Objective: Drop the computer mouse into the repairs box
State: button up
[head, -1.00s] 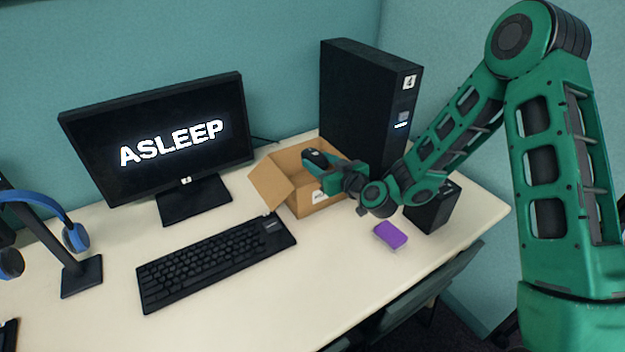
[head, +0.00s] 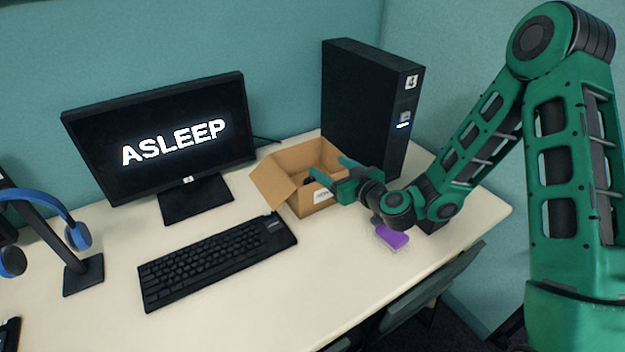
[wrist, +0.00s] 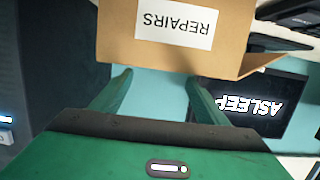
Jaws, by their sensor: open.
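The repairs box (head: 272,183) is an open cardboard carton on the desk, between the monitor and the tall computer tower. Its REPAIRS label and wall show upside down in the wrist view (wrist: 118,40). A small dark shape, the computer mouse (head: 308,180), shows inside the box, partly hidden by the wall. My gripper (head: 333,171) is open and empty at the right side of the box, its fingers pointing toward it. In the wrist view the two green fingers are spread with nothing between them.
A monitor (head: 160,140) reading ASLEEP and a keyboard (head: 215,258) are to the left. A black tower (head: 365,105) stands behind the box. A purple object (head: 392,238) lies below my wrist. Blue headphones (head: 78,236) hang at far left. The front desk middle is clear.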

jog(key=v, duration=0.5)
jog(key=shift+s+d+r, duration=0.1)
jog(key=shift+d, duration=0.05)
dwell(0.3)
